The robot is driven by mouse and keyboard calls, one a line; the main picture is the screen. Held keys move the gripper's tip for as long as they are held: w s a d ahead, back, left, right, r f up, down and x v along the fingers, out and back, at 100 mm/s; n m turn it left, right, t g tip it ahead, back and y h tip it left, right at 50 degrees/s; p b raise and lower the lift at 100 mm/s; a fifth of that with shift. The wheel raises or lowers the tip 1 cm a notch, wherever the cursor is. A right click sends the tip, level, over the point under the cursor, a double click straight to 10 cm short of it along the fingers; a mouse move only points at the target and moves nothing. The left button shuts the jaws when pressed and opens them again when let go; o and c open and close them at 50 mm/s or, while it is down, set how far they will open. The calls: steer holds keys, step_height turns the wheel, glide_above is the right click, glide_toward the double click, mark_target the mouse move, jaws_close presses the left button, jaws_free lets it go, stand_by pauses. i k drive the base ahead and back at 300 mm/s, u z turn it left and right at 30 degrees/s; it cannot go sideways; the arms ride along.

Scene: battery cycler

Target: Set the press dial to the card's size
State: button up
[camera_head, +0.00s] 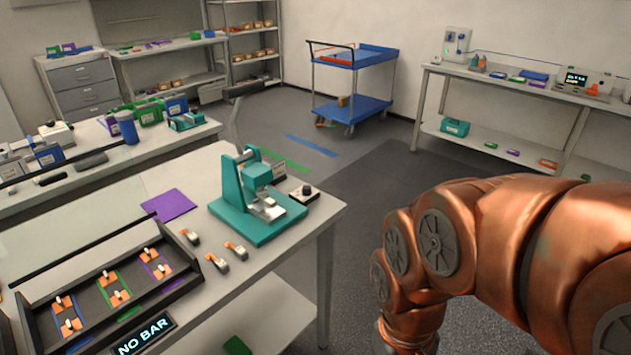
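The teal press (256,205) stands on the near bench, with a raised dark lever at its back and a grey metal block on its base. A small black box with a light knob (304,193) sits at the press's right edge and may be the dial; its marks are too small to read. A flat purple sheet (168,204) lies left of the press; I see no writing on it and cannot tell whether it is the card. My copper arm fills the lower right, apart from the bench. My gripper is not in view.
A dark tray (190,263) of orange pieces on blue, green and purple strips lies at the bench front, by a "NO BAR" display (145,334). A blue cart (352,85) stands behind; floor right of the bench is open.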

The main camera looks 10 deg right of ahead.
mark_target(306, 188)
steer(key=u, duration=0.05)
steer(key=i, duration=1)
steer(key=u, duration=0.65)
